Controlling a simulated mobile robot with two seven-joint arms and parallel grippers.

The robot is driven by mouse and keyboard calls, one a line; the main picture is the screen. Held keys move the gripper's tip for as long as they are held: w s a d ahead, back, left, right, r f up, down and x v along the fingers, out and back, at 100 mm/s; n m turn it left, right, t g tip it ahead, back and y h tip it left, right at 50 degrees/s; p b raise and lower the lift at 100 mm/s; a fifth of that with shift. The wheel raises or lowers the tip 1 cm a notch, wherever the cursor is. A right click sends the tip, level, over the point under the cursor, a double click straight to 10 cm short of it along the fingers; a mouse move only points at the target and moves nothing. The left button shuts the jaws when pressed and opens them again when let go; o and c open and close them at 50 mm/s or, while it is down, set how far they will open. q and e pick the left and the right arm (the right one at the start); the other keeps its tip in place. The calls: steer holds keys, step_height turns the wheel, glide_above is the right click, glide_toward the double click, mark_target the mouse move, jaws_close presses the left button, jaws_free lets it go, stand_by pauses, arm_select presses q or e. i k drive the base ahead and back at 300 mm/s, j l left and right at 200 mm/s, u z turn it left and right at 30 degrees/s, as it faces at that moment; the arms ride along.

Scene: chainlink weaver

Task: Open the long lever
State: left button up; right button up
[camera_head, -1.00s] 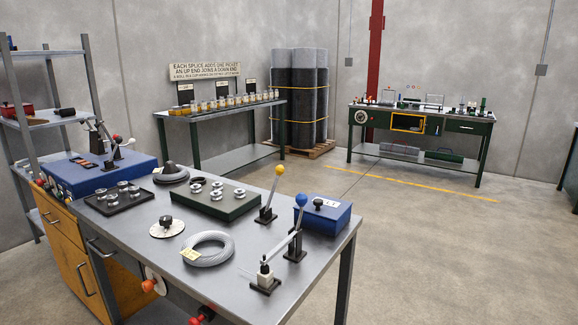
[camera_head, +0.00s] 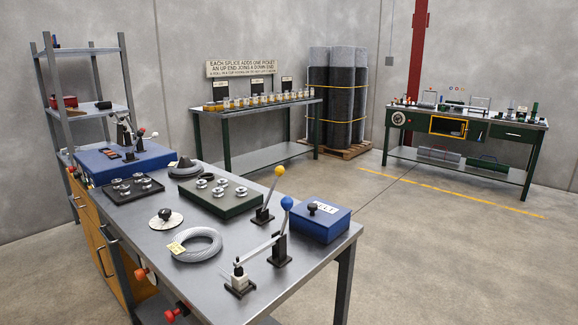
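Several levers stand on the grey metal workbench (camera_head: 150,240), and I cannot tell by name which is the long lever. A lever with a yellow ball knob (camera_head: 275,186) leans up from a black base near the bench's far edge. A lever with a blue ball knob (camera_head: 286,218) stands nearly upright in front of it. A pale bar (camera_head: 259,250) slopes from its base down to a small white block (camera_head: 240,278) on a black foot. Smaller levers with red and white knobs (camera_head: 140,134) stand at the blue box on the left. Neither gripper is in view.
The bench also holds a blue box with a black knob (camera_head: 325,224), a wire coil (camera_head: 196,244), a green block with metal rollers (camera_head: 221,203) and a black tray (camera_head: 130,195). A shelf rack (camera_head: 50,90) stands left. Floor (camera_head: 450,260) to the right is clear.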

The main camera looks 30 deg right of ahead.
mark_target(279, 171)
steer(key=l+u, duration=0.15)
steer(key=l, duration=1.4)
steer(key=i+l, duration=0.15)
steer(key=l, duration=0.2)
steer(key=i+l, duration=0.1)
steer(key=l, duration=0.3)
steer(key=i+l+u, duration=0.1)
steer(key=l, duration=0.25)
steer(key=i, duration=0.05)
